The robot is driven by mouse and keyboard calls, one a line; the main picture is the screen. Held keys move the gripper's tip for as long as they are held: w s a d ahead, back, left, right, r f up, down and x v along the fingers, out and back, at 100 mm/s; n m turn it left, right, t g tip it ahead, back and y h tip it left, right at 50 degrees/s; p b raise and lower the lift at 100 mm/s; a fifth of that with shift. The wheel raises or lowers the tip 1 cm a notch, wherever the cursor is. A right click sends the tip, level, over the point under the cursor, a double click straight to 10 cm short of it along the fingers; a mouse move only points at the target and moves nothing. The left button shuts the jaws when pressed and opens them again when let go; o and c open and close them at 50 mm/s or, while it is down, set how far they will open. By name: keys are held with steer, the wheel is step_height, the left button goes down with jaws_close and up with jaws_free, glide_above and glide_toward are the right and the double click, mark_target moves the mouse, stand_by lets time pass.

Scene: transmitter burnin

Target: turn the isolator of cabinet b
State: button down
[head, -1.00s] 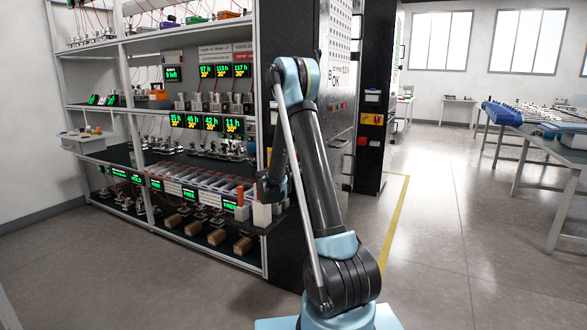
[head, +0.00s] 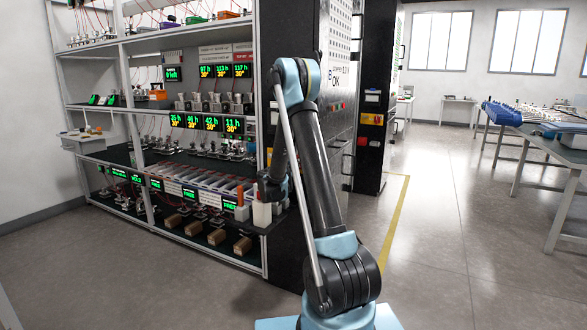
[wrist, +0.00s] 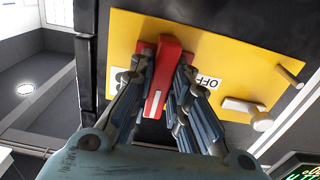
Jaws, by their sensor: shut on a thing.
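In the wrist view a red isolator handle (wrist: 160,80) stands on a yellow plate (wrist: 225,45). It points nearly up and down the picture, leaning slightly. A white label with OFF (wrist: 207,82) is just right of it, partly covered by a finger. My gripper (wrist: 160,85) has its ribbed fingers on both sides of the handle and is shut on it. In the head view a black cabinet marked B and OK (head: 338,75) stands behind my arm. The isolator in my grip cannot be made out there.
A rack (head: 265,120) with lit timers and trays stands left of the cabinet. Another black cabinet (head: 372,60) with a yellow and red panel is beyond. Worktables (head: 535,135) stand at right. The floor (head: 450,230) between is clear. A small knob (wrist: 262,121) sticks out near the handle.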

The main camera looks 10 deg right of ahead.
steer(key=shift+n, duration=3.5)
